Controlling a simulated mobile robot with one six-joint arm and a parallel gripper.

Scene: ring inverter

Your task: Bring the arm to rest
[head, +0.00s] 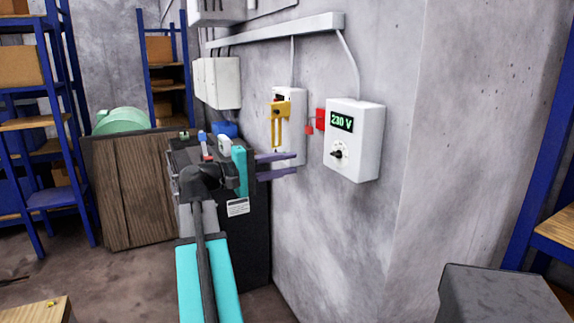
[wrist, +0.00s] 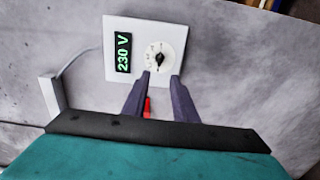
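My arm (head: 207,270) reaches forward, and my gripper (head: 296,163) is at its end near the grey wall, to the left of and lower than the white meter box (head: 353,160). Its two purple fingers are apart with nothing between them. In the wrist view the open fingers of my gripper (wrist: 160,78) point toward the dial (wrist: 160,55) of the meter box, which reads 230 V. From these views I cannot tell the exact gap between fingertips and wall.
A switch box (head: 290,105) with a yellow handle (head: 280,122) hangs left of the meter, with a red piece (head: 320,120) between them. A dark cabinet (head: 256,240) stands behind my gripper. Blue shelves (head: 62,100) are at left, and a grey block (head: 500,295) is at lower right.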

